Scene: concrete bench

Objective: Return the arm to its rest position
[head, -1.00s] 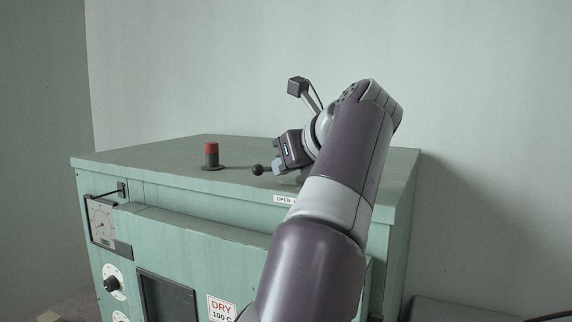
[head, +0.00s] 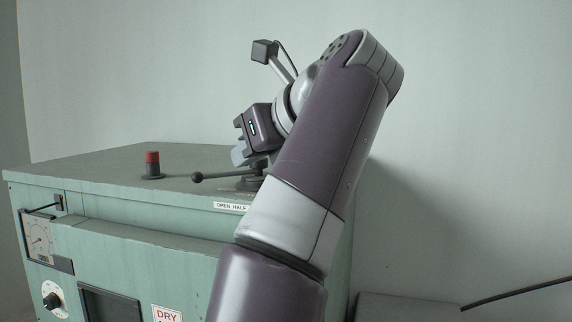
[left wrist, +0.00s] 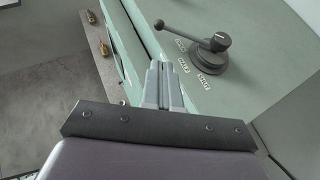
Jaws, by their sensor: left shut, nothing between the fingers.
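My left arm rises across the middle of the head view, with my left gripper (head: 240,146) above the top of a green cabinet. In the left wrist view the gripper's fingers (left wrist: 163,88) are together with nothing between them. A dark lever with a ball knob (head: 196,177) lies on the cabinet top just below the gripper in the head view. In the left wrist view the lever (left wrist: 190,35) on its round base stands apart from the fingertips. My right gripper is in neither view.
Labels (left wrist: 206,82) surround the lever base. A wall is behind. A dark cable (head: 515,291) lies at right.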

